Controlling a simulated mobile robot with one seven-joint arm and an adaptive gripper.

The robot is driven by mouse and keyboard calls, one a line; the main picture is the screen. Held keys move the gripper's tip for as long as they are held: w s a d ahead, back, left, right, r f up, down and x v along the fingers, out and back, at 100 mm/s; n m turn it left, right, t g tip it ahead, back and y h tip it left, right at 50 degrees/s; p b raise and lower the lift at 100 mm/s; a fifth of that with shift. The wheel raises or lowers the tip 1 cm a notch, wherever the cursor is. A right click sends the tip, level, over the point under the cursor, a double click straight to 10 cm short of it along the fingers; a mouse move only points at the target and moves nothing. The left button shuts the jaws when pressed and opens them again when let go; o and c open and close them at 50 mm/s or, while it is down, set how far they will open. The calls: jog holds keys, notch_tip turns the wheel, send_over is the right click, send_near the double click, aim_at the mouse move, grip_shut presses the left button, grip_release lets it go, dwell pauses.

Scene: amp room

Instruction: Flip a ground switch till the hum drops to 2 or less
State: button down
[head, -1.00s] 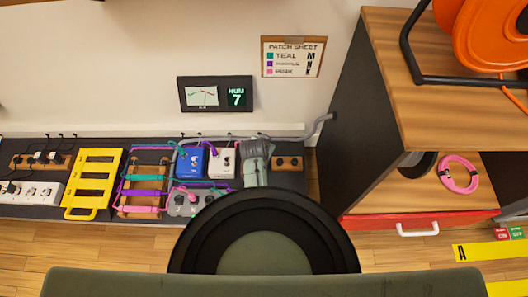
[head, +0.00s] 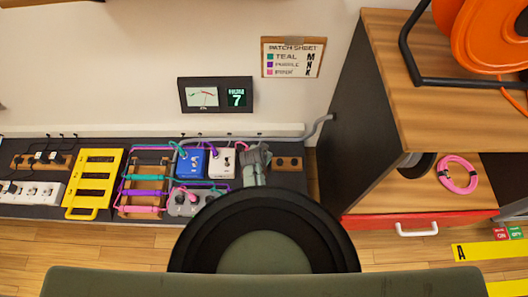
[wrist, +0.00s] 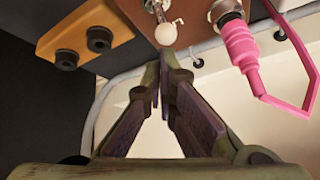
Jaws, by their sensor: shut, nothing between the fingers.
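The hum display (head: 237,94) on the wall panel reads 7. A switch with a metal lever and pale ball tip (wrist: 165,33) shows at the top of the wrist view, on a brownish box face (wrist: 200,22). My gripper (wrist: 153,68) is shut and empty, its fingertips just below the ball; I cannot tell whether they touch it. In the head view my gripper (head: 256,160) is beside the white pedal (head: 222,163), on its right. The switch cannot be made out in the head view.
A pink plug (wrist: 240,45) and its cable stand right of the switch. A wooden block with two black sockets (head: 287,163) lies right of my gripper. A blue pedal (head: 190,163) and a grey pedal (head: 184,204) are to the left. A wooden cabinet (head: 385,95) stands at the right.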

jog(key=shift+s+r+p, duration=0.15)
jog(key=shift+s+p, duration=0.2)
jog(key=shift+s, duration=0.25)
dwell(0.6)
jog(key=shift+s, duration=0.75)
jog(key=shift+w, duration=0.1)
jog(key=shift+w+f+b, duration=0.3)
jog(key=shift+w+b, duration=0.05)
jog(key=shift+w, duration=0.3)
jog(key=shift+r, duration=0.1)
